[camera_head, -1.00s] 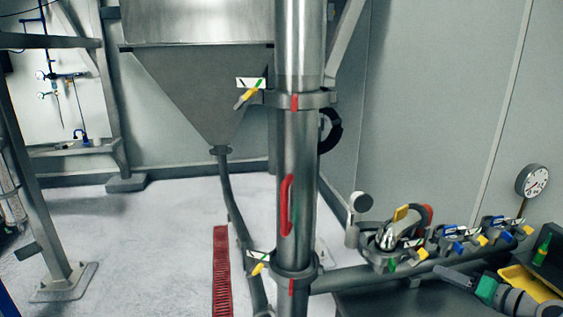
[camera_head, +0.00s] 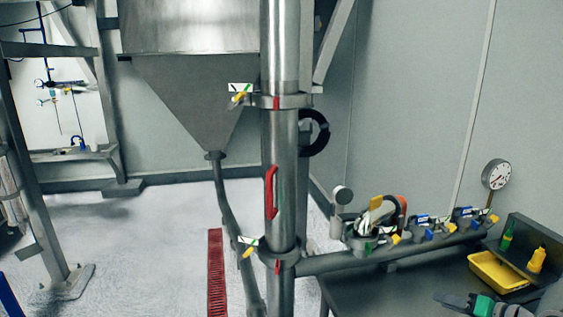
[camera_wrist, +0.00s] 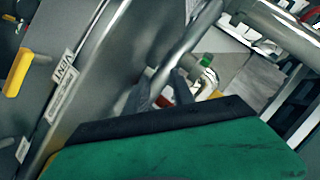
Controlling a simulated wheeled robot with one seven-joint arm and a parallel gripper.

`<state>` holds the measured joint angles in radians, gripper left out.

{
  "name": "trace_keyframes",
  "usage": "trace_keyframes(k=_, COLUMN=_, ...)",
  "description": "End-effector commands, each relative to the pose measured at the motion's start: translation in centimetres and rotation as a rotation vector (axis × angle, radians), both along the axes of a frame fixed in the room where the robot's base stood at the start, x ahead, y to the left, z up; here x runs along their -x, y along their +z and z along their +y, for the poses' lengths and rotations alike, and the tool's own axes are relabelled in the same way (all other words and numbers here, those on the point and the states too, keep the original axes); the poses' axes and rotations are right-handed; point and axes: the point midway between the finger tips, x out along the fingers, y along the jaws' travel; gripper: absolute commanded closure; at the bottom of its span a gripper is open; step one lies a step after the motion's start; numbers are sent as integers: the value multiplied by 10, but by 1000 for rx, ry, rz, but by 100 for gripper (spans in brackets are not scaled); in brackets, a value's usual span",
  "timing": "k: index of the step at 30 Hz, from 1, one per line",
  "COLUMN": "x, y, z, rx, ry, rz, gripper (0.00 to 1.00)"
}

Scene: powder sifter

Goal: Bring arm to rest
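My arm shows only at the bottom right corner of the head view, with its green wrist part cut off by the frame edge. My gripper (camera_head: 448,299) points left there, above the dark worktop, and is small in that view. In the wrist view my gripper (camera_wrist: 161,92) shows two dark fingers standing apart beyond the green and black wrist part. I see nothing held between them. The fingertips are partly lost against the dark background.
A steel column (camera_head: 279,150) with a red handle (camera_head: 271,192) stands left of the arm. A pipe with several clamps and a gauge (camera_head: 497,174) runs behind the dark worktop (camera_head: 375,290). A yellow tray (camera_head: 490,279) and a yellow bottle (camera_head: 537,260) are close behind my gripper.

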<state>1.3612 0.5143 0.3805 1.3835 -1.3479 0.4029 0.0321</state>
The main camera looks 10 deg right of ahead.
Motion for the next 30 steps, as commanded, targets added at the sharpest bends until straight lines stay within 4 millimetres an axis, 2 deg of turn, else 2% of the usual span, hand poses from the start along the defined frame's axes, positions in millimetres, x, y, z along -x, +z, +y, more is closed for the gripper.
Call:
trace_keyframes(k=5, x=17, y=-44, z=-3, rx=-31, ry=-42, rz=136, gripper=70)
trace_keyframes(k=11, x=53, y=-108, z=6, rx=-110, ry=-104, rz=347, gripper=70)
trace_keyframes(k=14, x=81, y=-138, z=17, rx=-160, ry=-141, rz=482, gripper=70)
trace_keyframes(k=17, x=121, y=-161, z=34, rx=-206, ry=-193, rz=651, gripper=70)
trace_keyframes(k=18, x=139, y=-165, z=45, rx=-221, ry=-212, rz=730, gripper=70)
trace_keyframes(k=20, x=161, y=-165, z=68, rx=-224, ry=-230, rz=857, gripper=70)
trace_keyframes(k=21, x=173, y=-160, z=85, rx=-214, ry=-236, rz=939, gripper=70)
trace_keyframes(k=24, x=191, y=-139, z=127, rx=-143, ry=-234, rz=1097, gripper=70)
trace_keyframes(k=27, x=196, y=-112, z=166, rx=-17, ry=-219, rz=1183, gripper=70)
trace_keyframes(k=30, x=185, y=-81, z=203, rx=162, ry=-174, rz=1170, gripper=70)
